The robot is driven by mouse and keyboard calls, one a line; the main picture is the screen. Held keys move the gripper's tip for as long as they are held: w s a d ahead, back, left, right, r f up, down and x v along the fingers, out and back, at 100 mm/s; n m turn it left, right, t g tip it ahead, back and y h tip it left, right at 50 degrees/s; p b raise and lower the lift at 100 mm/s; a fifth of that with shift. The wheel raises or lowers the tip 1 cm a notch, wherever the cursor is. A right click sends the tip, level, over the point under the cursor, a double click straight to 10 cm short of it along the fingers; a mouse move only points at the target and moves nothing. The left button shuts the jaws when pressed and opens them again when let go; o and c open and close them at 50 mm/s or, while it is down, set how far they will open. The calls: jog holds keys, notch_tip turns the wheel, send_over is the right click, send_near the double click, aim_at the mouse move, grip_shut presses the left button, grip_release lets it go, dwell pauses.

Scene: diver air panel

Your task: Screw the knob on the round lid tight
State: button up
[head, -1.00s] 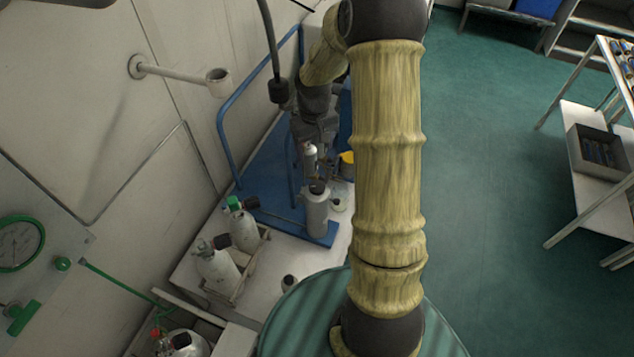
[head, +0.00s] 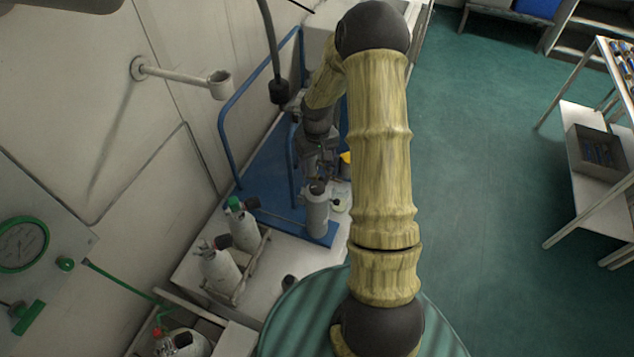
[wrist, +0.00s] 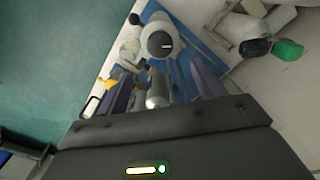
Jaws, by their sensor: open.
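A pale grey canister (head: 316,215) stands upright on the blue platform, with a dark round knob (head: 316,188) on top. In the wrist view the knob (wrist: 160,44) shows as a grey disc with a white mark, above the round pale lid (wrist: 150,28). My gripper (wrist: 163,84) is open, with its two fingers spread apart. In the head view it is small and partly hidden just behind the canister top. The knob lies beyond the fingertips in the wrist view. A silver cylinder (wrist: 157,92) shows between the fingers; I cannot tell whether it touches them.
Two grey cylinders (head: 244,232) stand in a rack left of the canister. A blue rail (head: 222,135) and a wall bracket (head: 180,78) stand at the left. A yellow-topped item (head: 346,160) is behind the canister.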

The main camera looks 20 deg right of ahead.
aim_at(317, 186)
notch_tip(317, 186, down, 11)
jog(key=shift+f+p, duration=0.1)
jog(key=shift+p, duration=0.9)
jog(key=c, duration=1)
